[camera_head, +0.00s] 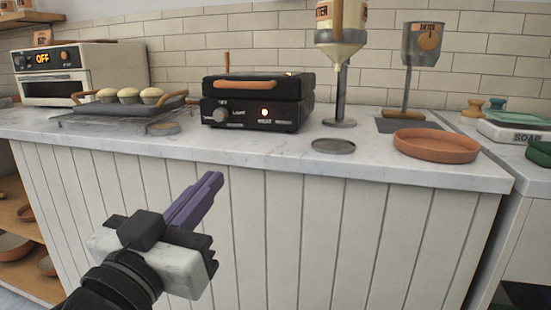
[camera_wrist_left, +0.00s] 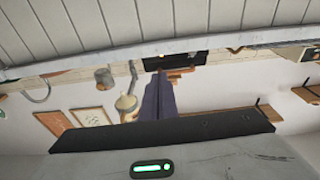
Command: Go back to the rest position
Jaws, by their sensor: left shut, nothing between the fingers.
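My left gripper (camera_head: 207,190) is in front of the white panelled counter front, below the edge of the marble top. Its purple fingers are shut together with nothing between them, and they point up and to the right. In the left wrist view the shut fingers (camera_wrist_left: 158,98) show in the middle, with the counter and wall appearing upside down around them. The gripper touches nothing that I can see. My right gripper is in neither view.
On the marble counter (camera_head: 270,160) stand an oven (camera_head: 85,75), a tray of buns (camera_head: 175,104), a black waffle maker (camera_head: 256,115), a batter dispenser (camera_head: 340,50) and a terracotta plate (camera_head: 436,146). A shelf (camera_head: 30,265) is at lower left. Space before the counter is clear.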

